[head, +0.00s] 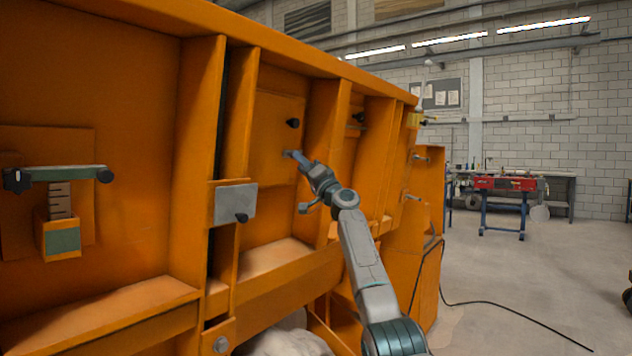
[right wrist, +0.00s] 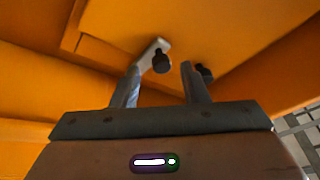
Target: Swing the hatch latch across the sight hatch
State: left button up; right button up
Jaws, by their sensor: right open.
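The sight hatch looks to be the orange panel (head: 272,112) set in a bay of the orange sandbed frame; it also shows in the right wrist view (right wrist: 115,25). A black knob (head: 293,122) stands out at its upper right. My right gripper (head: 292,155) is in front of the panel, below that knob. In the right wrist view my right gripper (right wrist: 160,75) is open. A short pale grey bar (right wrist: 151,52), apparently the hatch latch, shows by the left fingertip with a black knob (right wrist: 161,63) beside it. Contact cannot be told. Another dark knob (right wrist: 206,73) is partly behind the right finger. My left gripper is out of view.
Upright orange ribs (head: 325,125) stand on both sides of the bay. A grey plate with a knob (head: 235,203) is on the frame to the left. A green-grey lever (head: 65,174) sits farther left. A cable (head: 500,310) lies on the open floor.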

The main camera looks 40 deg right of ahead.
jog(key=v, duration=0.7)
jog(key=shift+s+f, duration=0.2)
jog(key=shift+s, duration=0.05)
